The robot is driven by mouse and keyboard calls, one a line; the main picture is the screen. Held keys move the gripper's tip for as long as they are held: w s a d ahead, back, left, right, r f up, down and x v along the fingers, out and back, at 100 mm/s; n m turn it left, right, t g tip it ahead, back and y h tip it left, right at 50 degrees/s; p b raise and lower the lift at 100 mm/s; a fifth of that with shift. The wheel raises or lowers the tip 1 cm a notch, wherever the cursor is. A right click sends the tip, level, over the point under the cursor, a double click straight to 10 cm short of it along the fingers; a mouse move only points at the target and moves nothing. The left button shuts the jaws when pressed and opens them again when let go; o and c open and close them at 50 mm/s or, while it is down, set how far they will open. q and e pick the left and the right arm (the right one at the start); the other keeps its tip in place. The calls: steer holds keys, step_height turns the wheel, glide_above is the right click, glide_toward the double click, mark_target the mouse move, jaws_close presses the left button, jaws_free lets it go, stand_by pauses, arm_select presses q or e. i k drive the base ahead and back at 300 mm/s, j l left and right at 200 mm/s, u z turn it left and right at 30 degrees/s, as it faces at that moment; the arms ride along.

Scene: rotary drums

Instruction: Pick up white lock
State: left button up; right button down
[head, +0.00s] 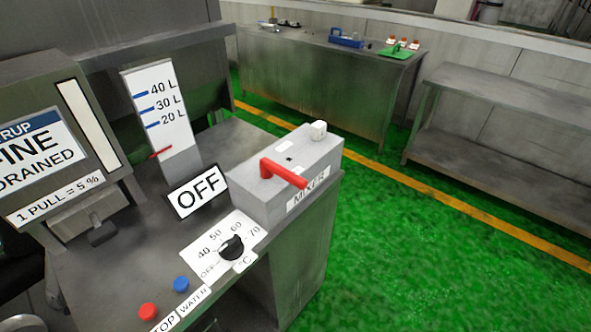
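A small white block (318,130), which looks like the white lock, sits on the top of the grey mixer box (262,202), at its far right corner. The box carries a red lever (283,174) and a "MIXER" label on its front. A small dark slot (289,158) shows in the top of the box, between the white block and the lever. Neither of my grippers shows in the head view.
The box stands on a metal counter with an "OFF" sign (197,193), a black dial (231,248), a red button (148,311) and a blue button (181,284). A litre gauge (160,105) stands behind. Green floor to the right is open.

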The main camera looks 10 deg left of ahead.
mark_target(319, 129)
steer(key=i+l+u, duration=0.35)
steer(key=l, duration=0.3)
steer(key=i+l+u, duration=0.15)
steer(key=l, duration=0.15)
steer(key=i+l+u, duration=0.2)
steer(key=l, duration=0.2)
steer(key=k+j, duration=0.05)
